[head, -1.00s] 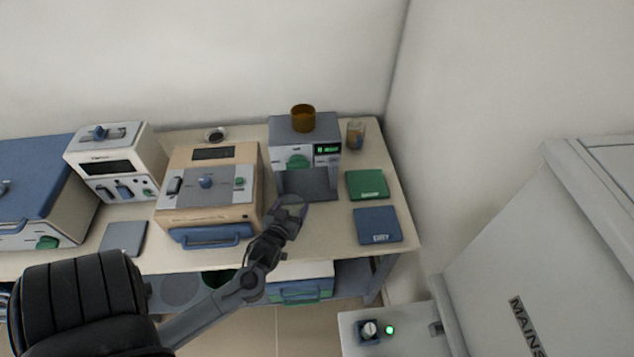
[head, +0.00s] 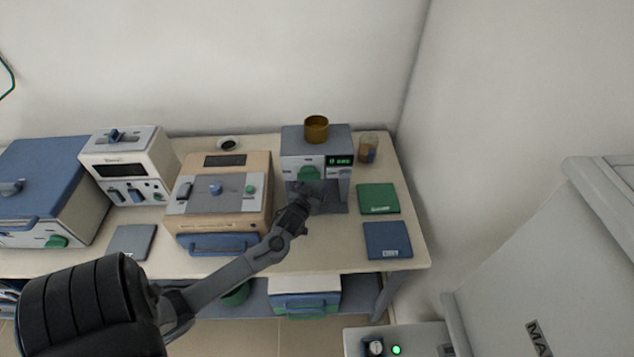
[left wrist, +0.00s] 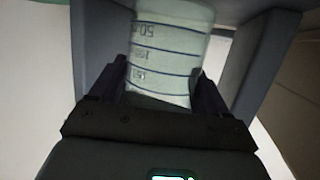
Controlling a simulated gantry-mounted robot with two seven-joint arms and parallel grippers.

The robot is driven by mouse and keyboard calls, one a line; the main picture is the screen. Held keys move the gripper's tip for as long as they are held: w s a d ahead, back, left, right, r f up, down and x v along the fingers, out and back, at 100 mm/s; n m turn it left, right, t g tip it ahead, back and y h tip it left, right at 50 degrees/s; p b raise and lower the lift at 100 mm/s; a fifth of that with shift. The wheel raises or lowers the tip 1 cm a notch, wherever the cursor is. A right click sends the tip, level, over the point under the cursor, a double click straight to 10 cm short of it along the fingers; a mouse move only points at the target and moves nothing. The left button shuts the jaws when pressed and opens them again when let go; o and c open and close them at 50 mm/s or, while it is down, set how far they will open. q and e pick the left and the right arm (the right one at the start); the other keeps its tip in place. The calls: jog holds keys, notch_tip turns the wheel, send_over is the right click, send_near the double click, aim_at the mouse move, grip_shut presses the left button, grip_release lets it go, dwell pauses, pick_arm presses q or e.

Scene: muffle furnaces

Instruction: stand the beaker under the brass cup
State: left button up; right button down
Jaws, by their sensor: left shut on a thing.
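The beaker (left wrist: 170,50) is clear with dark graduation lines and figures; it fills the upper middle of the left wrist view. My left gripper (left wrist: 165,90) is shut on it, one finger on each side. In the head view my left gripper (head: 313,196) reaches into the open bay of the grey dispenser-like machine (head: 340,137), and the beaker there is mostly hidden. The brass cup (head: 316,130) sits on top of this machine, above the bay. Whether the beaker touches the bay floor cannot be told. My right gripper is not in view.
A green pad (head: 378,198) and a blue pad (head: 387,240) lie right of the machine. A small jar (head: 368,146) stands behind them. A beige furnace (head: 222,185) with a blue handle stands close on the left. The bay's side walls flank the gripper closely.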

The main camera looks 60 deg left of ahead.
aim_at(316, 182)
pick_arm(q)
jog(key=w+a, duration=0.2)
jog(key=w, duration=0.1)
jog(key=shift+w+a+b, duration=0.1)
jog(key=shift+a+b, duration=0.2)
jog(key=shift+a, duration=0.05)
jog(key=shift+f, duration=0.2)
jog(key=shift+d+f, duration=0.1)
jog(key=shift+d, duration=0.05)
jog(key=shift+f, duration=0.15)
jog(key=o, duration=0.8)
